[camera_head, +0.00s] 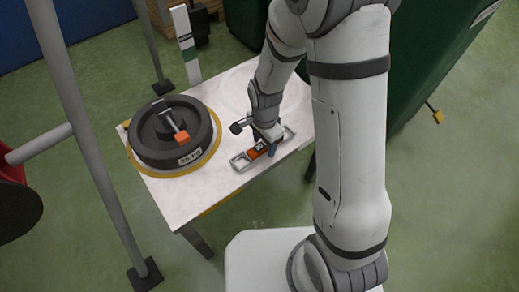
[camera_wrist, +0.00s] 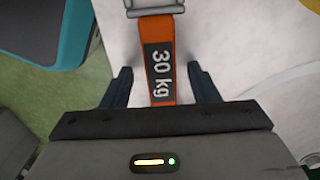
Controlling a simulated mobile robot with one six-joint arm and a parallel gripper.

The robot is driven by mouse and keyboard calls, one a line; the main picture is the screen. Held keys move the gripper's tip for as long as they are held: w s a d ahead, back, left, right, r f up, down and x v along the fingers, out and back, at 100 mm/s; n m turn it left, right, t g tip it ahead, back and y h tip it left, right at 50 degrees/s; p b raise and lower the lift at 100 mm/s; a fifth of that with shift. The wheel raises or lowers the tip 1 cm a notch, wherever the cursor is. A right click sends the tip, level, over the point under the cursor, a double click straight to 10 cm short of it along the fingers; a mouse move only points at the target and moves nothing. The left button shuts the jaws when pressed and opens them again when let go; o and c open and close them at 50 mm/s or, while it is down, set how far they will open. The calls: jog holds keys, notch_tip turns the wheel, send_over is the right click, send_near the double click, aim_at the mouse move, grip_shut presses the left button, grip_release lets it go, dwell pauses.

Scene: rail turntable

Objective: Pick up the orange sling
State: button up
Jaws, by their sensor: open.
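The orange sling (camera_head: 254,153) lies on the pale table, with a grey metal frame piece at each end. In the wrist view the orange sling (camera_wrist: 161,28) runs up the picture, with a dark "30 kg" label and a metal buckle at the top. My gripper (camera_wrist: 161,82) is open, with one dark finger on each side of the strap and gaps showing on both sides. In the head view my gripper (camera_head: 268,146) is low over the sling and hides part of it. I cannot tell whether the fingertips touch the table.
The pale table (camera_head: 232,98) also carries a dark round weight (camera_head: 155,154) on a yellow-edged disc, with an orange-tagged hook piece (camera_head: 182,137) on it. A grey post (camera_head: 85,150) stands at left. A green cabinet (camera_head: 440,60) stands at right.

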aim_at(264, 145)
jog(key=shift+c, duration=0.4)
grip_shut()
notch_tip(264, 145, up, 10)
jog(key=p, duration=0.4)
